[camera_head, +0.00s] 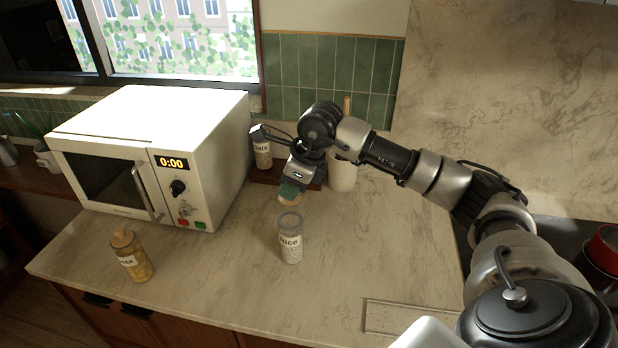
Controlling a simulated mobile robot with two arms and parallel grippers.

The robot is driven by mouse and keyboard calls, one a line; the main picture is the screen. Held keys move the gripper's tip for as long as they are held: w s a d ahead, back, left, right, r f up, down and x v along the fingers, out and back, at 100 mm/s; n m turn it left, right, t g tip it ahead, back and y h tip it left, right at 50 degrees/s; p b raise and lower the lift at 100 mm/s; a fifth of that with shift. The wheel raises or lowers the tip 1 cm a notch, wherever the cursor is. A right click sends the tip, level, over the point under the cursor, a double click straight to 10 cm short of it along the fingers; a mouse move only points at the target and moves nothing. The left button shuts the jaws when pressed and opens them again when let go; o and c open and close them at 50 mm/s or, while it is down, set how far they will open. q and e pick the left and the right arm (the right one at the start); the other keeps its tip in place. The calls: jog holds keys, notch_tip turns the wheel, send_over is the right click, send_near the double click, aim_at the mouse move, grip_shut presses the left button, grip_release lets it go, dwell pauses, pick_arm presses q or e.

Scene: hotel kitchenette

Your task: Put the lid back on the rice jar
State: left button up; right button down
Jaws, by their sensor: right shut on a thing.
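The rice jar (291,248) is clear glass with a "Rice" label. It stands upright on the marble counter, right of the microwave, and its top is open. My right gripper (290,192) points down just above and behind the jar's mouth in the picture. It is shut on the lid (289,201), a small tan piece showing at the fingertips and apart from the jar. The fingers hide part of the lid. My left gripper is not in view.
A white microwave (200,125) stands on the left. A pasta jar with a cork lid (132,256) is at the front left. Another labelled jar (262,155) and a white canister (342,177) stand behind. The counter (220,285) around the rice jar is clear.

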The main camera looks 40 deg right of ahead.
aim_at(286, 219)
jog(key=shift+w+f+b, duration=0.2)
jog(key=shift+f+b, duration=0.4)
jog(key=shift+f, duration=0.5)
jog(key=shift+f+b, duration=1.55)
jog(key=shift+f, duration=0.7)
jog(key=shift+r, duration=0.1)
jog(key=shift+f+b, duration=0.2)
jog(key=shift+b, duration=0.6)
jog(key=c, duration=1)
grip_release()
jog(key=shift+o, duration=0.6)
